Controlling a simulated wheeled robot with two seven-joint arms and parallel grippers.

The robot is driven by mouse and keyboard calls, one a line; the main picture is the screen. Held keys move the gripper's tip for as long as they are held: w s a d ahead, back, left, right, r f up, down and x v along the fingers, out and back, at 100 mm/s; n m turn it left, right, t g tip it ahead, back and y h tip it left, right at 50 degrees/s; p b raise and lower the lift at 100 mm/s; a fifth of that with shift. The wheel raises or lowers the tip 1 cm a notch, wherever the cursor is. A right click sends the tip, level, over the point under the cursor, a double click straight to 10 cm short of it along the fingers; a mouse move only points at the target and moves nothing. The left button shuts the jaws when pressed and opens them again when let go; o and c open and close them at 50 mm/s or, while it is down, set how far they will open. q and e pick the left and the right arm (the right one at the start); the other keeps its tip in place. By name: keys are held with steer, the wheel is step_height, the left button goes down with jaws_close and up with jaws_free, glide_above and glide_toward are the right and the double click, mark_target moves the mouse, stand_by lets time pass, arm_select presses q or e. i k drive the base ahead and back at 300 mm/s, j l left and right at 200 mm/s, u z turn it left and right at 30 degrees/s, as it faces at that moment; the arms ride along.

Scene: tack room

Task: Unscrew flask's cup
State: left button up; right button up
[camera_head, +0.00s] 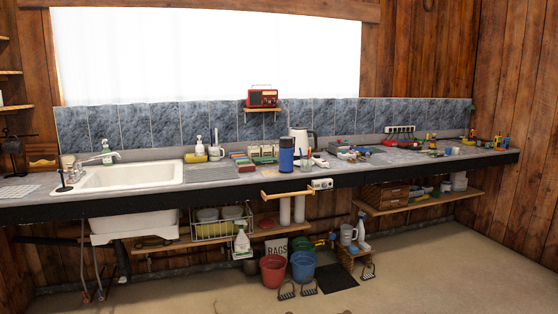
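A blue cylinder that looks like the flask (286,158) stands upright on the long worktop (225,187), near its front edge and right of the sink. Neither of my grippers is in view, and nothing touches the flask.
A white kettle (301,138) stands behind the flask and a pen holder (305,160) close on its right. Coloured boxes (241,160) lie to its left. A wooden rail (287,194) juts from the front edge below. Buckets (273,270) stand on the floor.

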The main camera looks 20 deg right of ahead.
mark_target(286, 155)
steer(key=i+l+u, duration=0.1)
steer(key=u, duration=0.2)
steer(key=i+l+u, duration=0.1)
steer(key=u, duration=0.15)
steer(key=i+l+u, duration=0.1)
steer(key=l, duration=0.2)
steer(key=i+l+u, duration=0.1)
steer(key=l, duration=0.2)
steer(key=i+l+u, duration=0.1)
steer(key=l, duration=0.2)
steer(key=i+l+u, duration=0.1)
steer(key=l, duration=0.25)
steer(key=i+l, duration=0.15)
steer(key=l, duration=0.25)
steer(key=i+l, duration=0.15)
steer(key=l, duration=0.3)
steer(key=i+l, duration=0.15)
steer(key=l, duration=0.25)
steer(key=i+l+u, duration=0.1)
steer(key=l, duration=0.3)
steer(key=i+l, duration=0.15)
steer(key=l, duration=0.3)
steer(key=i+l, duration=0.15)
steer(key=l, duration=0.25)
steer(key=i+l, duration=0.1)
steer(key=l, duration=0.35)
steer(key=i+l+u, duration=0.1)
steer(key=l, duration=0.3)
steer(key=i, duration=0.05)
